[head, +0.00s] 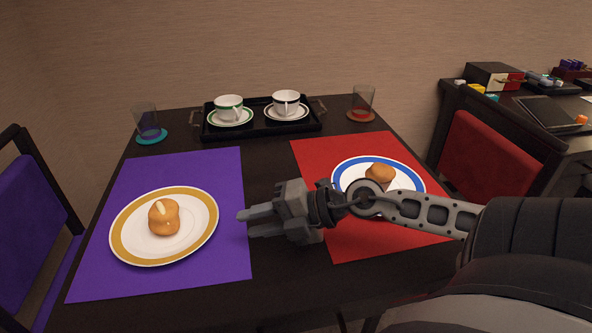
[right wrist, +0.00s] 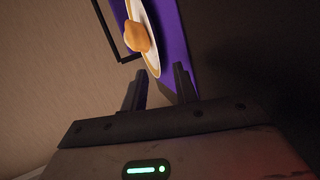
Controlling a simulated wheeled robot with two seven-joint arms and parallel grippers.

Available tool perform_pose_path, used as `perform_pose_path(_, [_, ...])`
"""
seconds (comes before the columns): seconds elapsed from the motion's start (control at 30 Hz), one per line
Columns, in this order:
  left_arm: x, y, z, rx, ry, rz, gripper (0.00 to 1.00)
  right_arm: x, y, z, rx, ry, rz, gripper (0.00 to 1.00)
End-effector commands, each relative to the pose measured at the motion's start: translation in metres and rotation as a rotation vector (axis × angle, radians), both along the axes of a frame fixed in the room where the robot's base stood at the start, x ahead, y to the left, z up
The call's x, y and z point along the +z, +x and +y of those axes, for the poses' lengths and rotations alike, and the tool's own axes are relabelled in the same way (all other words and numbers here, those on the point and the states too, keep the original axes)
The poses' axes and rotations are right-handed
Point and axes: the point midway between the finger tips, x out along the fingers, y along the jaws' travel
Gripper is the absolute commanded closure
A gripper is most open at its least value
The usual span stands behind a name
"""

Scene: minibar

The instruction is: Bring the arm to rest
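My right arm comes in from the right across the red placemat (head: 352,233), partly hiding the blue-rimmed plate (head: 413,178). My right gripper (head: 243,223) is above the middle of the dark table, near the right edge of the purple placemat (head: 220,263). In the right wrist view its two fingers (right wrist: 159,87) stand apart with nothing between them. They point toward the gold-rimmed plate (head: 127,233) with a bun (head: 164,220), which also shows in the right wrist view (right wrist: 138,38). The gripper is apart from the plate. My left gripper is not in view.
A black tray (head: 262,129) with two cups on saucers stands at the back. A glass (head: 147,122) on a teal coaster and a glass (head: 362,99) on a brown coaster flank it. A red chair (head: 490,155) and a purple chair (head: 30,215) stand at the sides.

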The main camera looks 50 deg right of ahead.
Motion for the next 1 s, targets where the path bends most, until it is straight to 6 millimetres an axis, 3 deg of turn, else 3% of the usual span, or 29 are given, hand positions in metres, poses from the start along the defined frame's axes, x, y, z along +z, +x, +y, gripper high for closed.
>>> perform_pose_path(0.43, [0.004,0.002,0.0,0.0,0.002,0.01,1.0,0.032,-0.047,-0.039,-0.007,0.01,-0.018,0.71])
perform_pose_path(0.83, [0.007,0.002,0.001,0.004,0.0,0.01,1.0,0.038,-0.053,-0.043,-0.004,0.007,-0.023,0.71])
perform_pose_path(1.0, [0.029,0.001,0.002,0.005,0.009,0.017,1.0,0.065,-0.053,-0.043,-0.004,0.007,-0.023,0.71])
